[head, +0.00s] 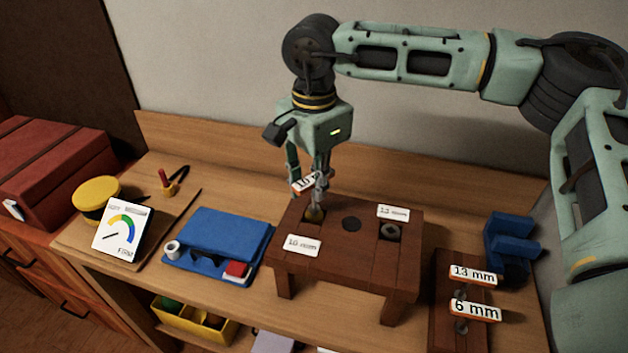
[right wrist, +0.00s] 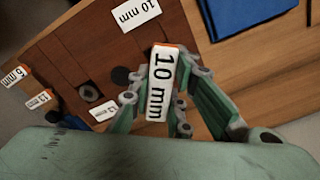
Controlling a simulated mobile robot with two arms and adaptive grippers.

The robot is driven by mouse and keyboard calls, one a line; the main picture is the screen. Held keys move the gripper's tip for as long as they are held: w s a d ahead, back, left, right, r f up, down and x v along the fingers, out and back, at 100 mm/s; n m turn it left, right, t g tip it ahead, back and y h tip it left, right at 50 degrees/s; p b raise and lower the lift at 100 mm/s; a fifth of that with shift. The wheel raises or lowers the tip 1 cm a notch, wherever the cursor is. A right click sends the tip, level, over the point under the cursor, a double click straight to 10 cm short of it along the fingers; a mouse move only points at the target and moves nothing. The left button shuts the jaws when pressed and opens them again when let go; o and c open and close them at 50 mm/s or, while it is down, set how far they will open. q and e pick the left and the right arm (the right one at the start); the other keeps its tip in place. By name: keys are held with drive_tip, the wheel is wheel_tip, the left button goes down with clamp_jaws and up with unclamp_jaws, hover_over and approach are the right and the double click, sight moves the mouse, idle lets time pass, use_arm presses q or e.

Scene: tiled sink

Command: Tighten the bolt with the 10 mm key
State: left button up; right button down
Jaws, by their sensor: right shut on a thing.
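My right gripper (head: 318,178) is shut on the 10 mm key, whose white and orange tag (head: 306,181) sticks out between the fingers. In the right wrist view the tag reads 10 mm (right wrist: 161,84) between the fingertips (right wrist: 166,100). The gripper points down over the left end of the small wooden stand (head: 350,258). I cannot tell whether the key touches the bolt, which the fingers and key mostly hide. My left gripper is not in view.
On the stand, a grey bolt (head: 390,232) sits at the right by another label (head: 393,212). Keys tagged 13 mm (head: 473,275) and 6 mm (head: 475,310) stand in a rack at the right. A blue holder (head: 512,243), blue case (head: 218,240) and gauge card (head: 122,229) are nearby.

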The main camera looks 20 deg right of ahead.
drive_tip(key=shift+f+m+b, duration=0.15)
drive_tip(key=shift+m+b, duration=0.2)
drive_tip(key=shift+m, duration=0.15)
drive_tip(key=m+b, duration=0.1)
drive_tip(key=m, duration=0.2)
drive_tip(key=shift+m+b, duration=0.4)
drive_tip(key=shift+m, duration=0.8)
drive_tip(key=shift+b, duration=0.3)
